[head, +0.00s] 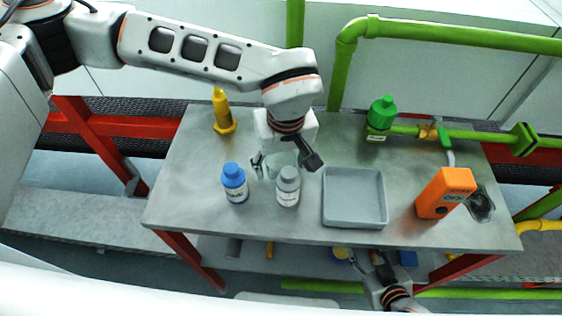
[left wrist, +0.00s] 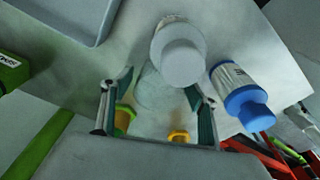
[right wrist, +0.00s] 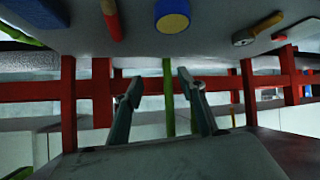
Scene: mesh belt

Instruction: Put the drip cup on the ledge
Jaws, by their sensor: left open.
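A pale green, see-through cup, which looks like the drip cup (head: 279,159), stands on the grey metal table, partly hidden by my left gripper and a white bottle. My left gripper (head: 287,164) points down over it, open. In the left wrist view the cup (left wrist: 152,92) lies between the spread fingers (left wrist: 158,88); I cannot tell whether they touch it. My right gripper (head: 376,260) is low at the table's front edge. In the right wrist view its fingers (right wrist: 160,80) are apart with nothing between them. I cannot tell which surface is the ledge.
A white bottle (head: 288,187) and a blue-capped bottle (head: 235,184) stand close in front of the cup. A grey tray (head: 354,199), an orange device (head: 444,193) and a green bottle (head: 381,113) are to the right. A yellow object (head: 222,112) stands behind left. Green pipes (head: 450,38) run behind.

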